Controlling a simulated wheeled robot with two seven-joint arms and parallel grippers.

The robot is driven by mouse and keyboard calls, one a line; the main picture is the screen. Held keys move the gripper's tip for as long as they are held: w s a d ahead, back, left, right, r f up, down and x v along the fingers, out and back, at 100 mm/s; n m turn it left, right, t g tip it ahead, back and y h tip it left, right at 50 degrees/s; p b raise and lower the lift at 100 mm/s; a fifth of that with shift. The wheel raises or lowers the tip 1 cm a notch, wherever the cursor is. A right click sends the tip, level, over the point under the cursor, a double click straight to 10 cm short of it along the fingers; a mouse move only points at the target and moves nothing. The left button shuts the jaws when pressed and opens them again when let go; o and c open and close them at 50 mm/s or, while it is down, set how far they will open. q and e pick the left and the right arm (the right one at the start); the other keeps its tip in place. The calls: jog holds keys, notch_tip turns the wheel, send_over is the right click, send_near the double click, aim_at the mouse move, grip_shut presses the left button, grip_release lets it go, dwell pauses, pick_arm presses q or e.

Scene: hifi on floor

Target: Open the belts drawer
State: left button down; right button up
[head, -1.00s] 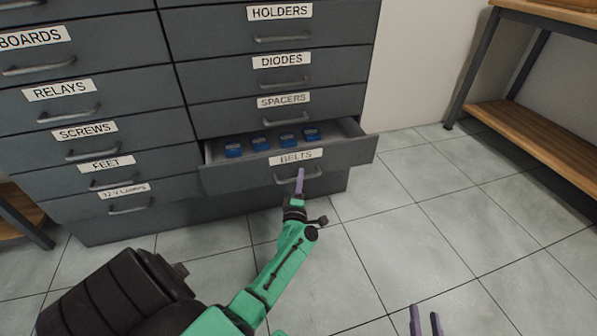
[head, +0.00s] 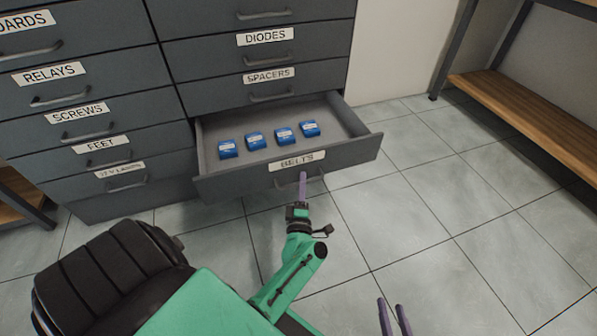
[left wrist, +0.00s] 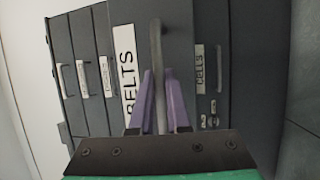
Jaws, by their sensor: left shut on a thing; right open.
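The belts drawer (head: 230,183) is pulled well out of the dark grey cabinet in the head view. Several blue boxes (head: 284,135) stand in a row inside it. Its front carries a white BELTS label, which also shows in the left wrist view (left wrist: 126,75). My left gripper (head: 303,178) is shut on the drawer's handle (left wrist: 156,60); its purple fingers lie on either side of the bar in the left wrist view. My right gripper (head: 394,312) is open and empty, low in the head view above the floor, apart from the cabinet.
Other shut drawers, such as spacers (head: 300,88), diodes (head: 320,52) and feet (head: 60,160), surround the open one. A wooden-shelved bench (head: 520,105) stands at the right, another shelf (head: 20,200) at the far left. The tiled floor (head: 450,220) in front and right is clear.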

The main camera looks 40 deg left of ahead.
pick_arm(q)
jog(key=shift+s+d, duration=0.25)
jog(key=shift+d, duration=0.1)
pick_arm(e)
jog(key=shift+w+r, duration=0.15)
jog(key=shift+r, duration=0.2)
jog(key=shift+d, duration=0.1)
pick_arm(q)
jog(key=c, duration=0.9)
grip_release()
pick_arm(e)
jog(key=shift+f, duration=0.15)
pick_arm(q)
jog(key=p+v, duration=0.1)
jog(key=v, duration=0.6)
jog(key=shift+s+d, duration=0.2)
pick_arm(e)
jog(key=shift+r, duration=0.8)
